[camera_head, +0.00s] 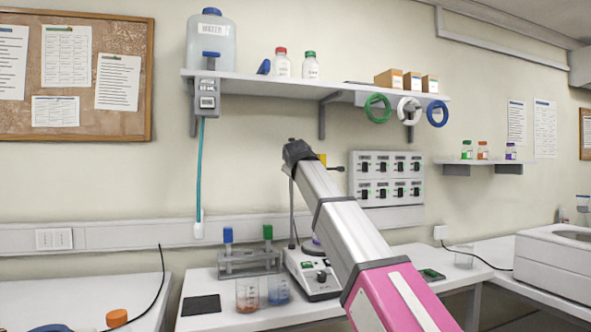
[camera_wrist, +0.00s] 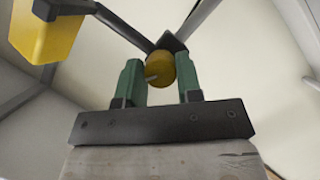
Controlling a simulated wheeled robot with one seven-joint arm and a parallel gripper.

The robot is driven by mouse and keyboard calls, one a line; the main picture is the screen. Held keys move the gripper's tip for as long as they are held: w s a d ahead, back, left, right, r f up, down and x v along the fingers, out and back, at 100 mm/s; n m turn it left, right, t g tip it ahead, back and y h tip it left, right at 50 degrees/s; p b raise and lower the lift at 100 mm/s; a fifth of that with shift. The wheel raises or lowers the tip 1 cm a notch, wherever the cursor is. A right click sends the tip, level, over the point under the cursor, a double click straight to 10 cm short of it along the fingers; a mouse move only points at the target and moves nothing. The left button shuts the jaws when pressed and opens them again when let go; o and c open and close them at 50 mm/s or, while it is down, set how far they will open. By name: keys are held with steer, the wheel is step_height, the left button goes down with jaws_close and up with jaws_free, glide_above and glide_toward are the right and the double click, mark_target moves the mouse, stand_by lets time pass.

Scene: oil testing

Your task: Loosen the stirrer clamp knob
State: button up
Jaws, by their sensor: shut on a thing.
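The clamp knob is a round, dark yellow piece (camera_wrist: 161,67) on a dark clamp in the wrist view. My gripper (camera_wrist: 159,76) has its two green fingers on either side of this knob and is shut on it. A yellow block (camera_wrist: 50,38), which looks like the stirrer's body, hangs at the upper left on a dark arm. In the head view the stirrer base (camera_head: 318,284) stands on the bench, with its thin upright rod (camera_head: 292,213) behind my arm. A bit of yellow (camera_head: 322,158) shows beside my wrist. My arm hides the knob and fingers there.
A tube rack (camera_head: 250,263) and beakers with orange (camera_head: 247,296) and blue (camera_head: 278,290) liquid stand left of the stirrer base. A grey switch panel (camera_head: 388,178) is on the wall behind. A shelf (camera_head: 260,78) with bottles and boxes hangs above my arm.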

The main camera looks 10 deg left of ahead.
steer(key=n+t, duration=0.2)
steer(key=n, duration=0.2)
steer(key=shift+a+f+h, duration=0.1)
steer(key=shift+h, duration=0.3)
steer(key=shift+n, duration=0.4)
steer(key=o, duration=0.6)
steer(key=shift+o, duration=0.2)
steer(key=shift+s, duration=0.2)
steer(key=v, duration=1)
steer(key=shift+s+f, duration=0.15)
steer(key=shift+s, duration=0.2)
